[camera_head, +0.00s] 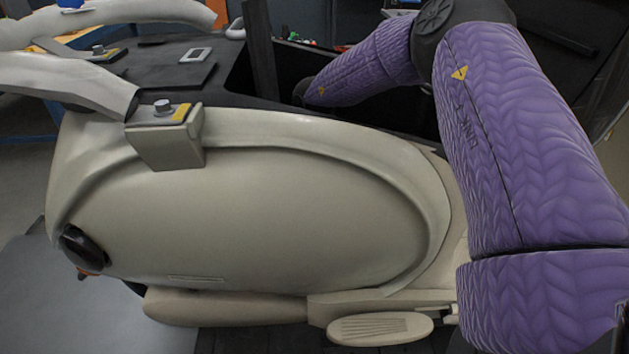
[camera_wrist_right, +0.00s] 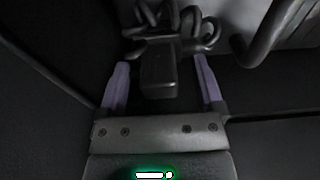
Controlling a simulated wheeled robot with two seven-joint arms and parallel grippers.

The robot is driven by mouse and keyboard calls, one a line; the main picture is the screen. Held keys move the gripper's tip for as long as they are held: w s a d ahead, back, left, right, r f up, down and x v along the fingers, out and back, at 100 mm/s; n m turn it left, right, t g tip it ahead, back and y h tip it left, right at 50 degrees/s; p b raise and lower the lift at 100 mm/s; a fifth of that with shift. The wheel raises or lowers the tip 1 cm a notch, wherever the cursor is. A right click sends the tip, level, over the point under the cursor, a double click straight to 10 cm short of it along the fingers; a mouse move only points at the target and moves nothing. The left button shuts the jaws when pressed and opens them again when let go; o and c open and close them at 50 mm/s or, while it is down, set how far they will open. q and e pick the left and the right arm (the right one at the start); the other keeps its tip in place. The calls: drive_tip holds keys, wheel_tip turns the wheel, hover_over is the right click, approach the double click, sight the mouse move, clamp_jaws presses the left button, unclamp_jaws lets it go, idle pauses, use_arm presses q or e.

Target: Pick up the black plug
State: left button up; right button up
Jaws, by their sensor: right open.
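The black plug (camera_wrist_right: 158,74) is a dark block in the right wrist view, with a coiled dark cable (camera_wrist_right: 172,25) behind it. My right gripper (camera_wrist_right: 160,62) has its two purple fingers apart, one on each side of the plug. A gap shows between the plug and each finger. In the head view my purple right arm reaches from the right over the beige body and down into a dark opening behind it. The right gripper and the plug are hidden there. My left gripper is not in view.
A large beige scooter-like body (camera_head: 270,215) fills the foreground, with a small box with a knob (camera_head: 165,140) on top. Another beige body part (camera_head: 110,15) is at the back left. Dark walls flank the gripper, and a dark hook-shaped bar (camera_wrist_right: 262,45) is at its upper right.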

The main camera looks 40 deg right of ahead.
drive_tip(key=shift+f, duration=0.35)
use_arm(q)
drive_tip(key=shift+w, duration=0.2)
use_arm(e)
drive_tip(key=shift+r, duration=0.1)
clamp_jaws()
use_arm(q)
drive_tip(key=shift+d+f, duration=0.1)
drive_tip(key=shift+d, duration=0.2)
